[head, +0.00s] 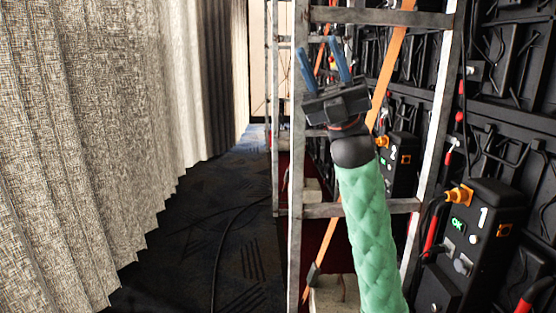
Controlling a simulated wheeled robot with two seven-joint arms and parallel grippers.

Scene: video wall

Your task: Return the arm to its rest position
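My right arm comes in from the bottom right in a green padded sleeve. It reaches up in front of a metal ladder-like frame. My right gripper (323,62) is at the upper middle with two blue fingers pointing up. The fingers stand apart with nothing between them, so it is open and empty. I cannot tell how close it is to the frame's bars behind it. My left gripper is not in the picture.
The metal frame (436,130) with an orange strap (390,65) stands close on the right. Behind it are black video-wall panels, cables and a box marked 1 (487,245). A pleated curtain (90,140) hangs on the left. Dark carpet (190,225) with a cable lies between.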

